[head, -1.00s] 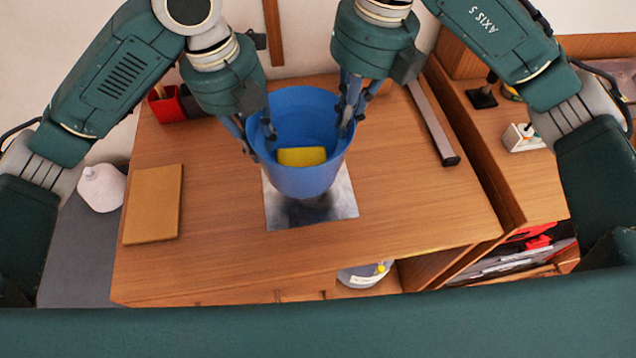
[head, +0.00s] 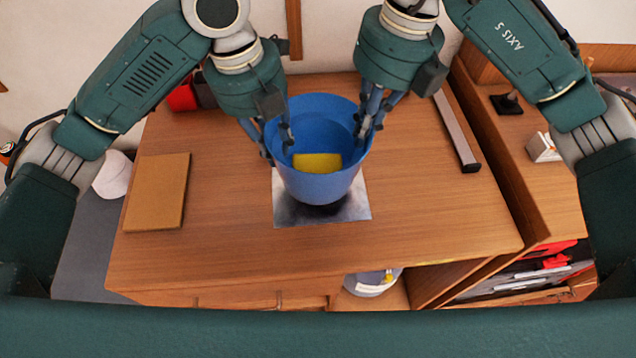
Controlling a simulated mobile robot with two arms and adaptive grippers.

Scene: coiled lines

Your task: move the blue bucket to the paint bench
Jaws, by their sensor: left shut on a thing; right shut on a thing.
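The blue bucket (head: 318,186) is upright over a shiny metal plate (head: 350,207) on the wooden bench (head: 420,225). A dark shadow lies on the plate under it; I cannot tell whether the bucket touches the plate. A yellow block (head: 317,163) is inside the bucket. My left gripper (head: 277,150) is shut on the bucket's left rim. My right gripper (head: 363,128) is shut on its right rim. The fingers partly hide the rim on both sides. Nothing in view is labelled as the paint bench.
A brown board (head: 157,192) lies at the bench's left. A red container (head: 182,98) stands at the back left. A grey bar (head: 457,135) lies along the right. A side counter (head: 520,170) holds a white box (head: 543,147). The bench front is clear.

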